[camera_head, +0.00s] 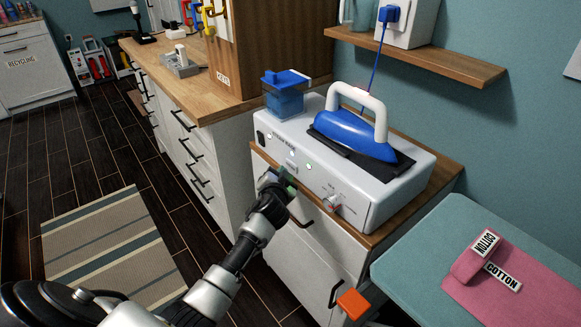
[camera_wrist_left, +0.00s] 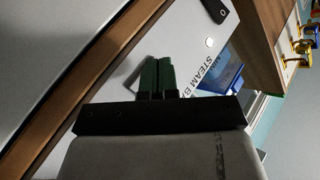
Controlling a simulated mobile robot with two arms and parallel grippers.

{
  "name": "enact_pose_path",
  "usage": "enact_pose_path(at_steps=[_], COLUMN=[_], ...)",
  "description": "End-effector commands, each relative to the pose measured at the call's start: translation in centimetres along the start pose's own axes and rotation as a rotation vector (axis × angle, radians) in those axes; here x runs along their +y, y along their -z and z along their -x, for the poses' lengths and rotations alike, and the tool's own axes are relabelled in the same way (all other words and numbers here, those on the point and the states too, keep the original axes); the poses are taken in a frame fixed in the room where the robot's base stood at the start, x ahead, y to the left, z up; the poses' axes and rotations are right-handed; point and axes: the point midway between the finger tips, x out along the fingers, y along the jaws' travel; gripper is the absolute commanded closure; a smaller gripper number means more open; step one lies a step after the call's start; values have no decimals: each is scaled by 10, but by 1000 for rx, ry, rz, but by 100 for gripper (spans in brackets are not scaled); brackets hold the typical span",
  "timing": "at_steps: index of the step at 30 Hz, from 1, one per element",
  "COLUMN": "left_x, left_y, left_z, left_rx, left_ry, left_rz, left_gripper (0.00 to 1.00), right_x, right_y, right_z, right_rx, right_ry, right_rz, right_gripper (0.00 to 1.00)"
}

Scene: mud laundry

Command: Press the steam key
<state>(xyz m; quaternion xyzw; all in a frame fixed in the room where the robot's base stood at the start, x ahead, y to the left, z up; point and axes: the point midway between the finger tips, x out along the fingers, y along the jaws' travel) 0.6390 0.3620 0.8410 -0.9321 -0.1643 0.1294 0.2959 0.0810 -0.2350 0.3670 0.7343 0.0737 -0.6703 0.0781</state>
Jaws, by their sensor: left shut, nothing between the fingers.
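The white steam station (camera_head: 385,195) stands on a wood-topped cabinet, with a blue iron (camera_head: 350,134) on its dark rest. Its front panel carries a dark switch, small lights, a pale key (camera_head: 292,154) and a dial (camera_head: 333,203). I cannot read the key labels in the head view. My left gripper (camera_head: 284,180) is in front of the panel, just below the pale key. In the left wrist view the green fingers (camera_wrist_left: 157,66) are together and empty, over the panel beside the lettering "STEAM BA". They hide part of the panel; contact cannot be told.
A blue water tank (camera_head: 284,97) sits at the station's left end. A wooden shelf (camera_head: 420,54) hangs above. An ironing board (camera_head: 410,265) with pink cloth is at the right, and an orange block (camera_head: 354,303) is near its edge.

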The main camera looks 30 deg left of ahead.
Motion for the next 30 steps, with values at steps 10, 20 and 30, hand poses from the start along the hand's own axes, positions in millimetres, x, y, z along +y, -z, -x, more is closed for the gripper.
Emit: enact_pose_path(at_steps=[10,20,30], left_x=[4,5,4], left_y=[4,5,5], left_z=[-6,-6,-6], left_rx=[-1,0,0], left_ry=[0,0,0], left_rz=[0,0,1], left_gripper=[100,100,100], right_x=[-1,-1,-1], right_y=[0,0,0], right_z=[-6,-6,-5], right_rx=[1,1,1], right_ry=[2,1,1], right_rz=[-1,-1,0], right_gripper=[57,57,57])
